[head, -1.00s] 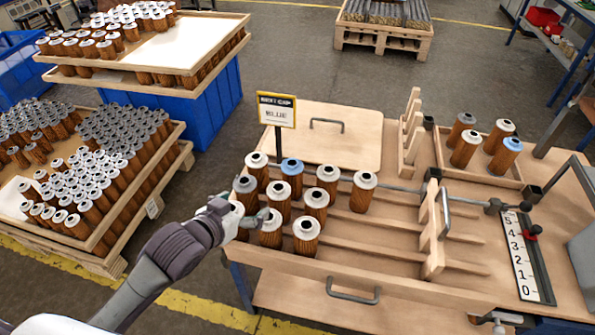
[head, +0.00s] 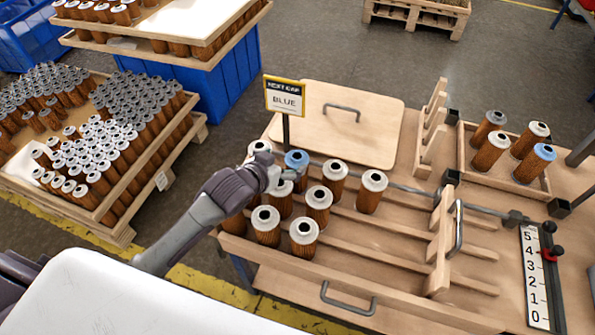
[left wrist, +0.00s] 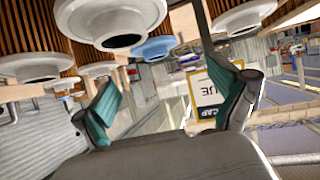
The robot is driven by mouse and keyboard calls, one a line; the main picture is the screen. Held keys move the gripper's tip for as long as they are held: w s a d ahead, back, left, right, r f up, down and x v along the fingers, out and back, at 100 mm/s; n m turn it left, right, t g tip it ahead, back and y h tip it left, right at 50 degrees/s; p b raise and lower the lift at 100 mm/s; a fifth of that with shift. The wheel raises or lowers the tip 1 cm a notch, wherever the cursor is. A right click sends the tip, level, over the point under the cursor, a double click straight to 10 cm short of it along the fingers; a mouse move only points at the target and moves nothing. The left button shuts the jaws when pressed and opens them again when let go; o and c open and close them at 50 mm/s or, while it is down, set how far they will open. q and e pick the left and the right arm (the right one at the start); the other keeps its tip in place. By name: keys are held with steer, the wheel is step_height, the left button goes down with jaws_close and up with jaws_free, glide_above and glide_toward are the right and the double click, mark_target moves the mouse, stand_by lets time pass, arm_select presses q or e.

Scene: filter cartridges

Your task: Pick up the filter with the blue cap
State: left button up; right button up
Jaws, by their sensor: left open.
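A brown pleated filter with a blue cap (head: 296,160) stands upright at the back of the slotted rack, among white-capped filters (head: 334,172). In the left wrist view the blue cap (left wrist: 155,48) shows beyond and between the two teal finger pads (left wrist: 165,95), which are apart with nothing held. A second blue-capped filter (head: 535,163) stands in the tray at the right. My right gripper is not in view.
A sign (head: 284,96) reading "NEXT CAP BLUE" stands behind the rack. White-capped filters stand close around the left gripper. A wooden tray (head: 470,171) holds several filters.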

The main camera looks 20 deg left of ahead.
mark_target(295, 158)
arm_select(q)
steer(key=shift+w+d+f, duration=0.15)
steer(key=shift+w+f, duration=0.15)
steer(key=shift+w, duration=0.15)
steer(key=x, duration=0.2)
steer(key=p+x, duration=0.1)
steer(key=x, duration=0.1)
steer(key=shift+w+d+f, duration=0.1)
steer(key=shift+d+f, duration=0.1)
steer(key=shift+f, duration=0.2)
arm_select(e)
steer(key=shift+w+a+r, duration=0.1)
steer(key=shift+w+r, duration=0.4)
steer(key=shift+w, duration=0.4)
arm_select(q)
steer(key=c, duration=0.4)
steer(key=shift+r, duration=0.1)
steer(key=c, duration=1.2)
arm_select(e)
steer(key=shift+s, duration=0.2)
